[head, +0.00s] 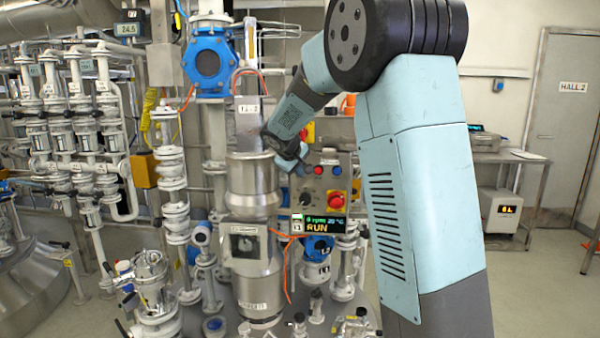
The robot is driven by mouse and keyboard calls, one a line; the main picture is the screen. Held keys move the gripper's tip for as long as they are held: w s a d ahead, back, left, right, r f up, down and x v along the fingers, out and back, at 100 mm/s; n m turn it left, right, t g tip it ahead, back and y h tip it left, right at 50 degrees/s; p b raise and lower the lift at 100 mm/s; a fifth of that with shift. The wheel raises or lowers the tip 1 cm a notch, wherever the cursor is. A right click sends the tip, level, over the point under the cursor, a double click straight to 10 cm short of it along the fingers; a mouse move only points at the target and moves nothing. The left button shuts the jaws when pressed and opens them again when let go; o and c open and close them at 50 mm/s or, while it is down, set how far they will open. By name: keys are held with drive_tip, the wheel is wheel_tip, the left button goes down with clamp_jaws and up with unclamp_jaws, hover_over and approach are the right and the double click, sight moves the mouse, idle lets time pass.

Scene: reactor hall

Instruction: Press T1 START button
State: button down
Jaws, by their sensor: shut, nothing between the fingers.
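A grey control panel (345,172) stands beside the steel vessel in the middle of the head view. No T1 START label is readable. My gripper (303,168) is small at the panel's upper left, shut and empty. It overlaps the panel's left part in the picture; whether it touches is unclear.
The steel vessel (254,183) stands close left of the panel. A blue flanged valve (208,63) and white piping (105,110) crowd the left. Several small fittings stand below. A metal bench (500,157) and a door marked HALL 2 (570,120) are at right, with open floor before them.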

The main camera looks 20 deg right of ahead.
drive_tip(key=shift+s+a, duration=0.15)
drive_tip(key=shift+s, duration=0.25)
drive_tip(key=shift+s+a, duration=0.3)
drive_tip(key=shift+s, duration=0.45)
drive_tip(key=shift+s+a, duration=0.35)
drive_tip(key=shift+s, duration=0.45)
drive_tip(key=shift+s+a, duration=0.3)
drive_tip(key=shift+s, duration=0.45)
drive_tip(key=s+m+g+y, duration=0.1)
drive_tip(key=s+m+y, duration=0.4)
drive_tip(key=s, duration=3.4)
drive_tip(key=shift+d+f+g, duration=0.35)
drive_tip(key=shift+d+g, duration=0.05)
drive_tip(key=c, duration=1.9)
unclamp_jaws()
